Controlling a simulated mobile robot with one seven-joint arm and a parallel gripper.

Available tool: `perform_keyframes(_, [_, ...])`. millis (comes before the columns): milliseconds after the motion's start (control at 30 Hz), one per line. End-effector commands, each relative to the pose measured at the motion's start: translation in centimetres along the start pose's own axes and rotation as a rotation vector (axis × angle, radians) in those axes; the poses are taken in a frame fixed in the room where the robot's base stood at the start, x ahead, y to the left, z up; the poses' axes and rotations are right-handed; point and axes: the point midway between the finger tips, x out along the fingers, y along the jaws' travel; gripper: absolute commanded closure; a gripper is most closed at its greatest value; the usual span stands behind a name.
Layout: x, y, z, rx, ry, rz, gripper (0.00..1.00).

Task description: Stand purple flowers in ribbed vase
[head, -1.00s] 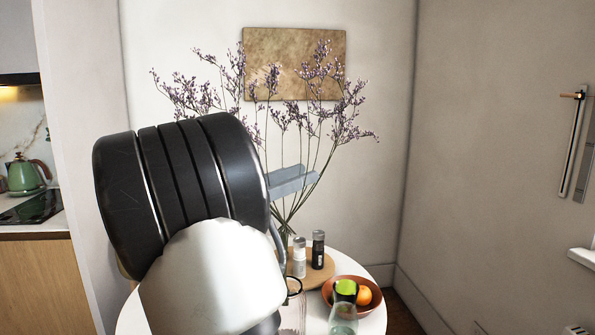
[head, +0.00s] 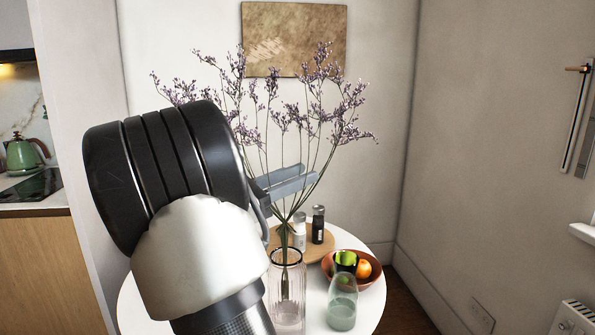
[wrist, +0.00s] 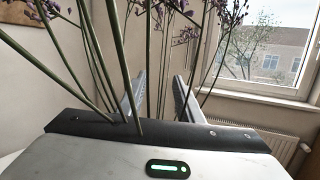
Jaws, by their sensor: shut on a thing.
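The purple flowers (head: 322,121) stand roughly upright, their blossoms spread wide above my gripper (head: 308,173). My gripper is shut on their thin green stems, which also cross the wrist view (wrist: 116,65) beside the fingers (wrist: 160,80). The ribbed vase (head: 288,318) is clear glass with a dark rim and stands on the white round table. The lower stems cross its rim and show within its outline, with their ends around its middle. They look to be inside the vase, though the glass makes depth hard to judge. My arm hides part of the table at left.
On the table (head: 372,303) are a round wooden board (head: 325,250) with two small bottles, a bowl (head: 372,277) with fruit, and a greenish glass (head: 342,312) close right of the vase. Walls stand behind and at right; a window (wrist: 270,55) shows in the wrist view.

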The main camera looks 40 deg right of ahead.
Motion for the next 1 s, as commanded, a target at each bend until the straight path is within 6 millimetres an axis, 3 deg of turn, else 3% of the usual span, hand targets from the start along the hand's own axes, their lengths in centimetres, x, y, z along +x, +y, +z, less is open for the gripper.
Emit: perform_keyframes(1000, [-1.3, -0.5, -6.9, 0.0, -0.001, 0.0, 0.9])
